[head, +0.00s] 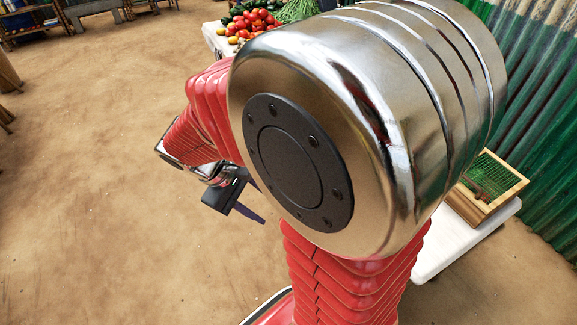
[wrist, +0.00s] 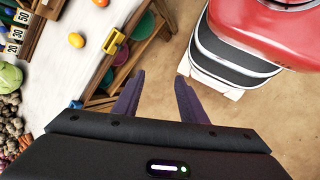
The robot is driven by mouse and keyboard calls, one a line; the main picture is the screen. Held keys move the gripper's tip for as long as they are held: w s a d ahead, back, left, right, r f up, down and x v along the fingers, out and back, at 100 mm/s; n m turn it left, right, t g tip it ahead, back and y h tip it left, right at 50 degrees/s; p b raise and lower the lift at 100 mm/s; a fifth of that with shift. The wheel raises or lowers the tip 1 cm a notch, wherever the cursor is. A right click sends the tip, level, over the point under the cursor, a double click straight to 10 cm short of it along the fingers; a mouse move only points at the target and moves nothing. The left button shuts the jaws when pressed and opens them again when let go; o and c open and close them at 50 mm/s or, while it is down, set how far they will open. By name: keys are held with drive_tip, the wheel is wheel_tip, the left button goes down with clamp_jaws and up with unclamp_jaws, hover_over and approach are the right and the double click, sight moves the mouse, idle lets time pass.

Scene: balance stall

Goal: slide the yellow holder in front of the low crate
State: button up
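A small yellow piece with a dark opening, which looks like the yellow holder (wrist: 114,41), is at the right edge of the pale tabletop in the wrist view. It is beside a wooden frame with green round things in it. My gripper (wrist: 160,76) is open and empty, its two dark purple fingers apart, below and to the right of the yellow piece and not touching it. In the head view my gripper (head: 248,207) hangs over the dirt floor, partly hidden by my arm. I cannot tell for certain which wooden box is the low crate; the yellow holder is not visible in the head view.
The pale tabletop (wrist: 70,75) bears orange and yellow fruits, number cards (wrist: 16,32) and a small blue thing (wrist: 75,104). The wooden frame (wrist: 150,42) stands along its right. In the head view, vegetables (head: 254,22) lie at the back and a wooden crate (head: 488,187) stands at right.

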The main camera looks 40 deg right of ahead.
drive_tip(key=w+d+f+n+h, duration=0.1)
drive_tip(key=d+f+n+h, duration=0.3)
drive_tip(key=f, duration=0.4)
drive_tip(key=d+f+n+h, duration=0.4)
drive_tip(key=f, duration=0.5)
drive_tip(key=w+d+f+n+g+h, duration=0.1)
drive_tip(key=d+f+n+h, duration=0.3)
drive_tip(key=f, duration=0.4)
drive_tip(key=shift+w+f+n, duration=0.3)
drive_tip(key=shift+f, duration=0.05)
drive_tip(key=x, duration=1.3)
drive_tip(key=shift+d+r, duration=0.25)
drive_tip(key=shift+d, duration=0.15)
drive_tip(key=shift+s, duration=0.1)
drive_tip(key=shift+c, duration=0.2)
clamp_jaws()
